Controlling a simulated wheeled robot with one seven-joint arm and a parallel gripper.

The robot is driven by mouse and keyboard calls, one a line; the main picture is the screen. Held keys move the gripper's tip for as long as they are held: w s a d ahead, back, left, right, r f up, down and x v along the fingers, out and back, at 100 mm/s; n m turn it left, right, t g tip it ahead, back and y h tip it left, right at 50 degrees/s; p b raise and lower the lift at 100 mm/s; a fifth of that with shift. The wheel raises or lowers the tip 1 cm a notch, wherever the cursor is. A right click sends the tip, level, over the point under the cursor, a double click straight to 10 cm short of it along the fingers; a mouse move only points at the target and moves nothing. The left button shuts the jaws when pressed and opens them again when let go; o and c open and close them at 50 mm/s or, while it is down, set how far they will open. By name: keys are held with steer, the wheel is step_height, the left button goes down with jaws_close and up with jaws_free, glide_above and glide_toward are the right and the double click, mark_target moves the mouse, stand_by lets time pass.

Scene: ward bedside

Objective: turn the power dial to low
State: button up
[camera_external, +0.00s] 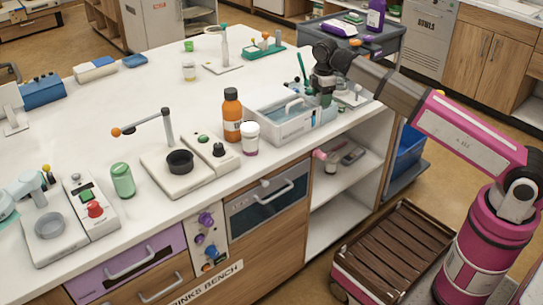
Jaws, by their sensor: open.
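A purple dial (206,219) is on the white control panel (197,236) in the front of the bench, left of a dark-fronted oven (266,203). A black knob (218,150) stands on a small white unit on the bench top. No label or pointer is readable, so I cannot tell which one is the power dial or its setting. My gripper (323,88) is open, pointing down above the right end of the bench, behind the grey-white caddy and well away from the knobs. Its fingertips are partly hidden.
The caddy (285,128), an orange bottle (232,115), a white-lidded jar (250,138) and a green can (122,180) stand near the front edge. The oven and purple drawer (127,272) have protruding handles. Open shelves (340,190) are at the right.

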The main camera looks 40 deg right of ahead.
steer(key=shift+n, duration=0.5)
step_height(320, 180, up, 11)
steer(key=w+a+r+t+y, duration=0.2)
steer(key=w+a+r+t, duration=0.15)
steer(key=w+t, duration=0.35)
steer(key=w+a+r+t+y, duration=0.2)
steer(key=w+a+r+t, duration=0.15)
steer(key=w+t, duration=0.3)
steer(key=w+d+m+h, duration=0.1)
steer(key=w+d, duration=0.2)
steer(key=d, duration=0.3)
steer(key=w+d+r+m+t, duration=0.1)
steer(key=w+d, duration=0.2)
steer(key=d, duration=0.3)
steer(key=w+d+m+t+h, duration=0.1)
steer(key=w+d+m, duration=0.1)
steer(key=d, duration=0.5)
steer(key=shift+w+r+h, duration=0.2)
steer(key=shift+w+h, duration=0.1)
steer(key=shift+w, duration=0.25)
steer(key=shift+d, duration=0.1)
